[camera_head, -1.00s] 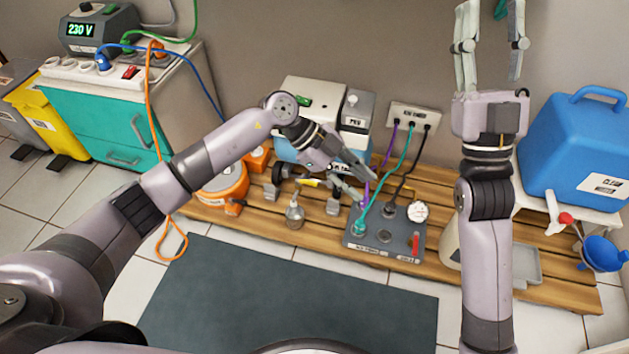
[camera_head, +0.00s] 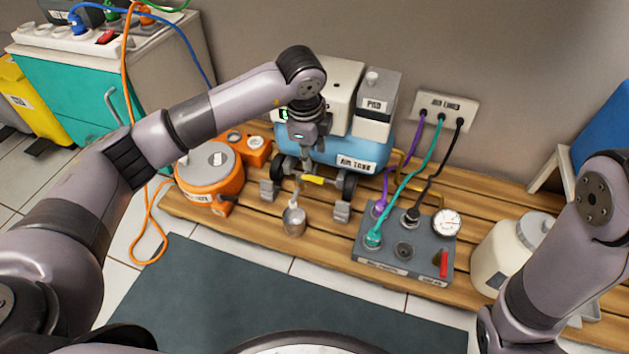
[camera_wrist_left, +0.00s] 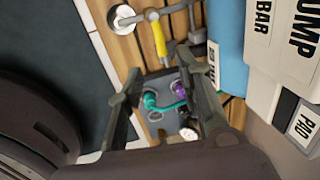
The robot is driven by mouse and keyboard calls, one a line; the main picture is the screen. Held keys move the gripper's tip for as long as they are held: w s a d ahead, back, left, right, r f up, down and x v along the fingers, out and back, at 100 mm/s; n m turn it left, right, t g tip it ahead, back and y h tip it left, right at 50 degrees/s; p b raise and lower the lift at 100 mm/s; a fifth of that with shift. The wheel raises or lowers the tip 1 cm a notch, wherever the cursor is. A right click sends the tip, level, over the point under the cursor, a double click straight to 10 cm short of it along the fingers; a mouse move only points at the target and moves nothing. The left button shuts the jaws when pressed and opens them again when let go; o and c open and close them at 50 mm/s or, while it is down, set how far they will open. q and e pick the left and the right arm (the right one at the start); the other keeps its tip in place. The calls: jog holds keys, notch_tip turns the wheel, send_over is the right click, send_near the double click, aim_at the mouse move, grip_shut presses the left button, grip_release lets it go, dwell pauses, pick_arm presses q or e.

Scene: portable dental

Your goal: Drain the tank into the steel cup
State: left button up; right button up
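The blue air tank (camera_head: 340,150) stands at the back of the wooden slatted platform and shows in the left wrist view (camera_wrist_left: 227,45). A yellow drain handle (camera_head: 314,180) sits low at its front, also in the wrist view (camera_wrist_left: 159,38). The steel cup (camera_head: 293,221) is on the slats in front of the handle, below a short spout; its rim shows in the wrist view (camera_wrist_left: 122,16). My left gripper (camera_head: 302,166) points down in front of the tank, above the handle. In the wrist view its fingers (camera_wrist_left: 158,70) are spread, with nothing between them. My right gripper is out of view.
A grey control box (camera_head: 405,248) with plugged hoses and a gauge stands right of the cup. An orange canister (camera_head: 209,172) is at left. A cream jug (camera_head: 508,255) is at right. A wall outlet panel (camera_head: 443,108) is behind. A dark mat (camera_head: 230,300) lies in front.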

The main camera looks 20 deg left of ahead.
aim_at(315, 178)
pick_arm(q)
jog(key=f+b, duration=0.1)
jog(key=f, duration=0.2)
jog(key=w+f+b, duration=0.1)
jog(key=f+b, duration=0.1)
jog(key=f, duration=0.1)
jog(key=w+f+b, duration=0.1)
jog(key=f+b, duration=0.1)
jog(key=f, duration=0.1)
jog(key=shift+f, duration=0.4)
jog(key=shift+c, duration=0.2)
grip_shut()
